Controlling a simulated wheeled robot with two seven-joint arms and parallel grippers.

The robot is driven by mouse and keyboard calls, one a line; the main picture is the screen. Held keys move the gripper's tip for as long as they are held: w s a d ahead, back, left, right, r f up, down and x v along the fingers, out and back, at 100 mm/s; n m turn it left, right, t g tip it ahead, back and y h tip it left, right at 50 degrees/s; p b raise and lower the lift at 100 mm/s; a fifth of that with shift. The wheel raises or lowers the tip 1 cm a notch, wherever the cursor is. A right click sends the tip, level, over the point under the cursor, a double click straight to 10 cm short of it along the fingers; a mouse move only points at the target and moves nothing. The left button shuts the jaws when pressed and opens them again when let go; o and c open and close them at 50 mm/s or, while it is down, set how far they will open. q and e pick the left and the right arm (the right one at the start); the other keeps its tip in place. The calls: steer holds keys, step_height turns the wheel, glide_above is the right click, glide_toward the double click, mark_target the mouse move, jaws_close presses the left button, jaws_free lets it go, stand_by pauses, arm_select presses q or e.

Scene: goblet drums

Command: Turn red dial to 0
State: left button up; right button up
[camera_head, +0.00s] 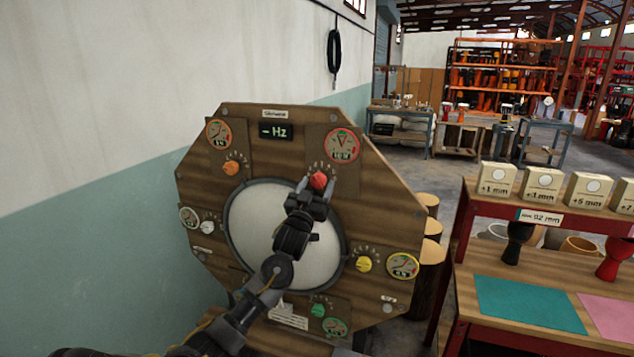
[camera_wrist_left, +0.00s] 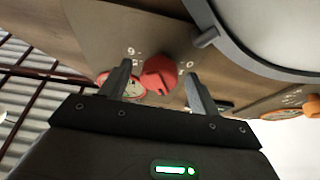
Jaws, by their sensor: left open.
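The red dial (camera_head: 319,181) sits on the upper right of an octagonal wooden panel (camera_head: 385,215), below a red-rimmed gauge (camera_head: 342,146). My left gripper (camera_head: 311,187) reaches up across the round white drum face to the dial. In the left wrist view the red dial (camera_wrist_left: 159,75) stands between the two open fingers of my left gripper (camera_wrist_left: 160,90), with gaps on both sides. Printed marks "9" and "0" show near the dial there. The dial's exact pointer setting cannot be read. My right gripper is not in view.
Orange (camera_head: 231,168), white (camera_head: 207,227), yellow (camera_head: 364,264) and green (camera_head: 318,310) dials sit around the panel beside gauges. A red-framed bench (camera_head: 480,208) with boxes and goblets stands at right. A wall is at left.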

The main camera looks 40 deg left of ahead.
arm_select(q)
steer(key=shift+w+a+r, duration=0.1)
steer(key=shift+w, duration=0.2)
steer(key=shift+c, duration=0.4)
steer(key=c, duration=0.9)
steer(key=shift+o, duration=0.2)
steer(key=shift+n, duration=0.4)
steer(key=n+y, duration=0.1)
steer(key=n, duration=0.1)
steer(key=n+g+y, duration=0.1)
steer(key=n, duration=0.2)
steer(key=n+g+y+p, duration=0.1)
steer(key=n, duration=0.1)
steer(key=shift+w+d+r+n+y, duration=0.1)
steer(key=shift+d+n+y, duration=0.2)
steer(key=shift+y, duration=0.1)
steer(key=n+g, duration=0.1)
steer(key=n, duration=0.2)
steer(key=n+g+y, duration=0.1)
steer(key=n+g, duration=0.1)
steer(key=n, duration=0.1)
steer(key=shift+r+n+y+p, duration=0.1)
steer(key=shift+n+y+p, duration=0.2)
steer(key=shift+p, duration=0.05)
steer(key=shift+n+g, duration=0.3)
steer(key=shift+n, duration=0.3)
